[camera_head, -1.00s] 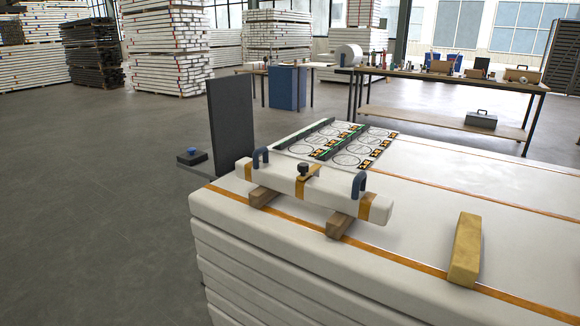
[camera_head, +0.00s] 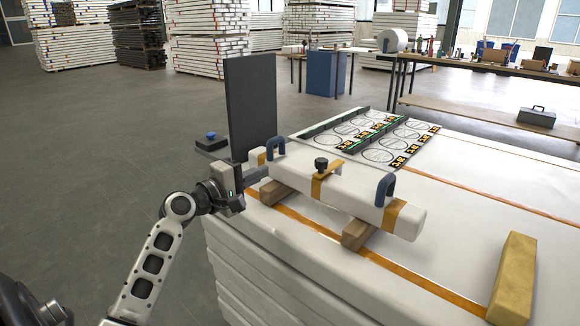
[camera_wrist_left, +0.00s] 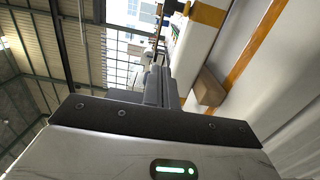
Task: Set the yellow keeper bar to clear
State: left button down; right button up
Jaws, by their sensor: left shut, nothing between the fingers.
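A white beam (camera_head: 345,196) with orange bands and two blue handles rests across two wooden blocks on the white stack. A small yellow-brown bar (camera_head: 323,179) lies across its middle, under a black knob (camera_head: 321,164); I take this as the keeper bar, and its exact setting is hard to read. My left gripper (camera_head: 258,174) is shut and empty, at the beam's far left end, below the left blue handle (camera_head: 275,147). Its shut fingers (camera_wrist_left: 158,85) also show in the left wrist view, beside a wooden block (camera_wrist_left: 208,88). My right gripper is not in view.
A yellow block (camera_head: 512,280) lies on the stack at the right. A dark upright panel (camera_head: 250,105) stands behind my left gripper. A black tray with round outlines (camera_head: 370,137) lies behind the beam. The stack top between beam and yellow block is clear.

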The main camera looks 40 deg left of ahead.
pick_arm(q)
jog(key=w+d+p, duration=0.2)
jog(key=w+d, duration=0.3)
jog(key=w, duration=0.5)
jog(key=shift+d, duration=0.2)
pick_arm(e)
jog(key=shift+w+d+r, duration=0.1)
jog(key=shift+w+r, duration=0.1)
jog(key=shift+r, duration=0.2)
pick_arm(q)
jog(key=shift+d+n+y+p, duration=0.45)
jog(key=shift+y+p, duration=0.15)
jog(key=shift+p, duration=0.15)
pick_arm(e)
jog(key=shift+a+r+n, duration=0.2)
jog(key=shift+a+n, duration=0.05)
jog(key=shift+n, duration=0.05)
